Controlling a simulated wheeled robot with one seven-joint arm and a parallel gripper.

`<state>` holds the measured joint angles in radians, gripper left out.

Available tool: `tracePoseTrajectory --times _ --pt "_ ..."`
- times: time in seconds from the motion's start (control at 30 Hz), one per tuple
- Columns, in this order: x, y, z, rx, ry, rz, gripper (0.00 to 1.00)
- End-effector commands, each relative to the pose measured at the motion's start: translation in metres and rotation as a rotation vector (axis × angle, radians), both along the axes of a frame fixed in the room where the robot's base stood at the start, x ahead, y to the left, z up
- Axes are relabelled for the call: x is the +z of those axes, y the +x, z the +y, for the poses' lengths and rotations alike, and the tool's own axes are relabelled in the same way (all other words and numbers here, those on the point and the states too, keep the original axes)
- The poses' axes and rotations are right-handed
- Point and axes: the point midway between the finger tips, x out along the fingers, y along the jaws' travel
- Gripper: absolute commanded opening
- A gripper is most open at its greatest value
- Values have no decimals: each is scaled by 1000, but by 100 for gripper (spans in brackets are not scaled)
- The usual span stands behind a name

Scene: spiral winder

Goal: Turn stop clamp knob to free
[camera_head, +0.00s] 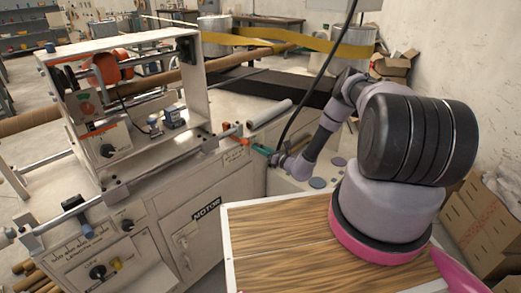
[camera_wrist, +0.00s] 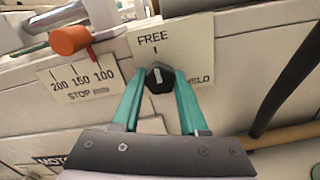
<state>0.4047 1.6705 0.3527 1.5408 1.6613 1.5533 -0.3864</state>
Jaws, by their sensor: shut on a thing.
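The stop clamp knob (camera_wrist: 158,77) is small, black and faceted, with a white pointer line. In the wrist view it sits on a pale plate (camera_wrist: 181,48) marked FREE above it and HELD to its right. The pointer line is near upright, toward the FREE mark. My gripper (camera_wrist: 160,80) has green fingers shut on the knob, one on each side. The right finger covers part of the HELD label. In the head view my gripper (camera_head: 262,150) is at the machine's right front edge; the knob is too small to make out there.
An orange-capped stop (camera_wrist: 70,40) is left of the knob, above a STOP scale plate (camera_wrist: 82,80) marked 200, 150, 100. A dark cable passes close on the right. The white machine cabinet (camera_head: 195,235) with a MOTOR label stands below. A wooden tabletop (camera_head: 280,250) is in front.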

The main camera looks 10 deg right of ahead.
Motion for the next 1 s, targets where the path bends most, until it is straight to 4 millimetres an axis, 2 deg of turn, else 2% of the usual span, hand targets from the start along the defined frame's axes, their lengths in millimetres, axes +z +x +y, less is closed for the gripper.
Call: tracePoseTrajectory --times 0.47,0.5,0.57,0.87,1.0 --pt "-2 -2 -1 1 -14 -4 0" --pt "-2 -2 -1 1 -14 -4 50" --pt "-2 -1 -1 0 -14 -5 73" --pt "-1 -1 -1 1 -12 -7 73" --pt "-1 -8 -7 -1 -13 -5 73"
